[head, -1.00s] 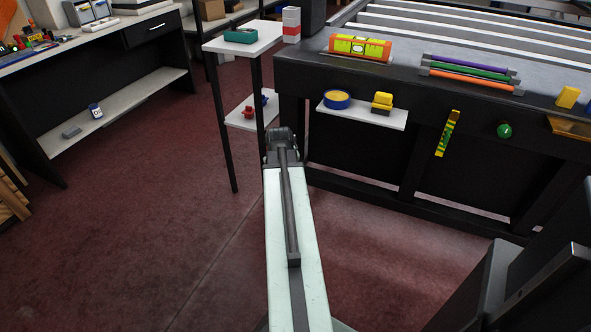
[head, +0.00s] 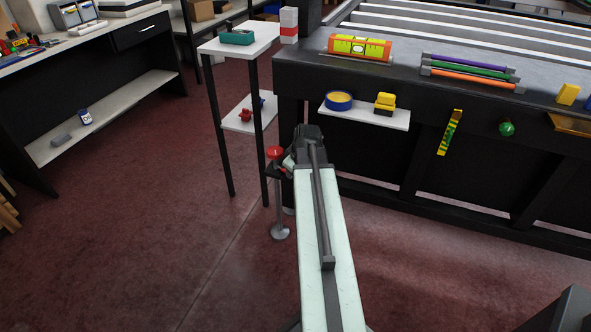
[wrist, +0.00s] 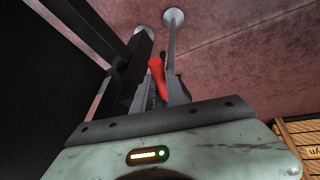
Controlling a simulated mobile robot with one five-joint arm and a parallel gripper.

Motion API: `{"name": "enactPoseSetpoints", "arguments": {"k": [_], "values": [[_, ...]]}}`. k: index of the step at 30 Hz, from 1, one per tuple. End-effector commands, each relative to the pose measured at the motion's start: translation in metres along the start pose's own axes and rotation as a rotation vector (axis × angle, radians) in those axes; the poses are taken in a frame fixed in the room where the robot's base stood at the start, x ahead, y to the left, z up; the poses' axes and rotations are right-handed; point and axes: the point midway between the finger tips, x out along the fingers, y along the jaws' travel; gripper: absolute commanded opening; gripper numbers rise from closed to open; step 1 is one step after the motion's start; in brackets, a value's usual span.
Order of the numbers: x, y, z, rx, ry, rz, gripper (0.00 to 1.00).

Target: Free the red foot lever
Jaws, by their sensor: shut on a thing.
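The red foot lever (wrist: 157,75) shows in the wrist view between the two dark fingers of my gripper (wrist: 162,88), which is shut on it. A thin grey post (wrist: 172,45) with a round foot stands just beyond the lever. In the head view the same post (head: 279,205) stands on its round foot by the corner of the dark table, with a round red knob (head: 275,152) on top. A bit of red shows beside the end of my arm there. My fingertips are mostly hidden by the arm in the head view.
The dark grid table (head: 375,150) fills the right side, with a small white shelf (head: 385,117) on its front. A thin-legged side stand (head: 262,145) is left of the post. A workbench (head: 60,125) is far left. Red floor between is clear.

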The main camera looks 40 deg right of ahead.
Motion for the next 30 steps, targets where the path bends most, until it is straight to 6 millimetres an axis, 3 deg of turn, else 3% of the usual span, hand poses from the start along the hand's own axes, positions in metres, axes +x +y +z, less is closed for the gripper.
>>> {"name": "enactPoseSetpoints", "arguments": {"k": [6,7,9,20,23,30], "values": [[0.001,0.002,-0.005,-0.010,0.002,0.014,0.00],[0.002,0.001,-0.005,-0.011,0.002,0.014,0.22],[0.002,0.000,-0.006,-0.012,0.003,0.012,0.39],[-0.002,-0.004,-0.008,-0.014,0.004,0.006,0.39],[-0.012,-0.004,-0.009,-0.013,0.004,0.006,0.39],[-0.057,-0.004,-0.012,-0.014,0.004,0.006,0.39]]}}
